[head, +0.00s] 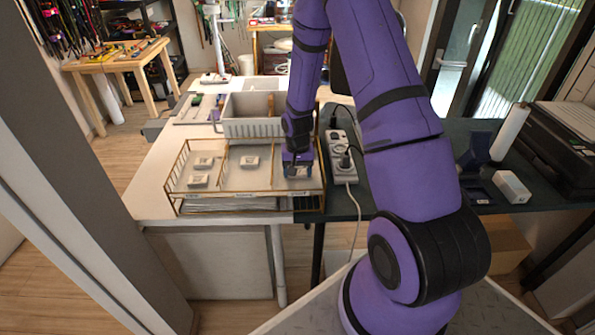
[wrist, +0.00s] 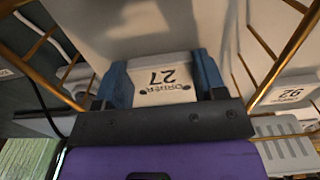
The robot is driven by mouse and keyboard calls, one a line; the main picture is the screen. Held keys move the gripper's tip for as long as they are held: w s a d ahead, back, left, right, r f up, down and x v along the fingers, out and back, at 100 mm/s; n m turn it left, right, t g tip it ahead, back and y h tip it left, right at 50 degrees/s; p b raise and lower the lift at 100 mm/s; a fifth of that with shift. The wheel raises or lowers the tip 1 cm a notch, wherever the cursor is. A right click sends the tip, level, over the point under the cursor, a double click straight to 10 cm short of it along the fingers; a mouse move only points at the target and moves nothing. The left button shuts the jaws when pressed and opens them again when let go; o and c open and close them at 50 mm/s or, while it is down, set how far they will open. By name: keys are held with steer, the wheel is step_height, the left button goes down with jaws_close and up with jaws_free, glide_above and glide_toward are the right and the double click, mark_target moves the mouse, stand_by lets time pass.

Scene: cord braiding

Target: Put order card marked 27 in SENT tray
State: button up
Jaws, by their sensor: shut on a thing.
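The order card marked 27 (wrist: 163,92) is a pale block with dark print, upside down in the wrist view. My gripper (wrist: 162,76) is shut on it, with a blue finger at each side. In the head view my gripper (head: 298,160) is low over the right-hand compartment of the wire tray (head: 227,191), and the card (head: 298,173) shows between its fingers. I cannot tell whether the card touches the tray floor. Small tags on the tray's front are too small to read, so I cannot tell which compartment is SENT.
A card marked 26 (wrist: 291,93) shows in the wrist view. A grey bin (head: 253,128) stands behind the tray. A power strip (head: 342,158) lies to its right.

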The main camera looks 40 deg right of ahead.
steer(key=shift+f, duration=0.15)
steer(key=o, duration=1)
steer(key=shift+c, duration=0.2)
